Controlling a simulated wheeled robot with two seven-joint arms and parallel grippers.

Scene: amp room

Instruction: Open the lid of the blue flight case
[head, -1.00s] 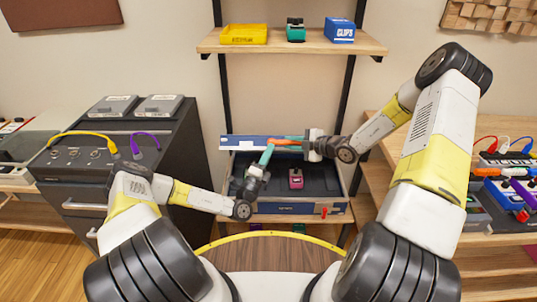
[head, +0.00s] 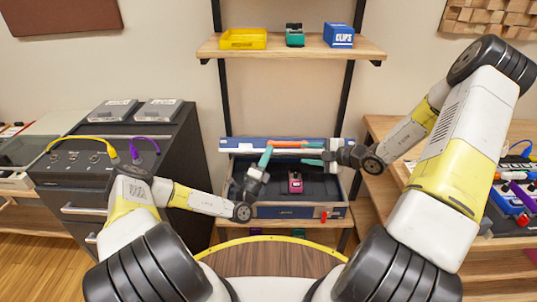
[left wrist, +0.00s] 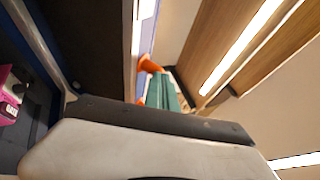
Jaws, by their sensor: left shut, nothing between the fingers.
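The blue flight case (head: 285,212) stands on a low wooden shelf in the head view, its dark inside showing. Its blue lid (head: 235,145) is raised along the back of the case. An orange bar (head: 285,144) runs along the lid. My left gripper (head: 265,157) is shut and empty, its teal tips close below the bar's left end; contact is unclear. The left wrist view shows the teal fingers (left wrist: 163,92) close to orange parts. My right gripper (head: 311,154) is at the bar's right end, its teal fingers apart.
A pink pedal (head: 295,182) sits in the case. A red latch (head: 323,216) is on its front. A wooden shelf (head: 290,47) with a yellow tray (head: 243,38) and blue box (head: 340,35) hangs above. A black cabinet (head: 180,150) stands left.

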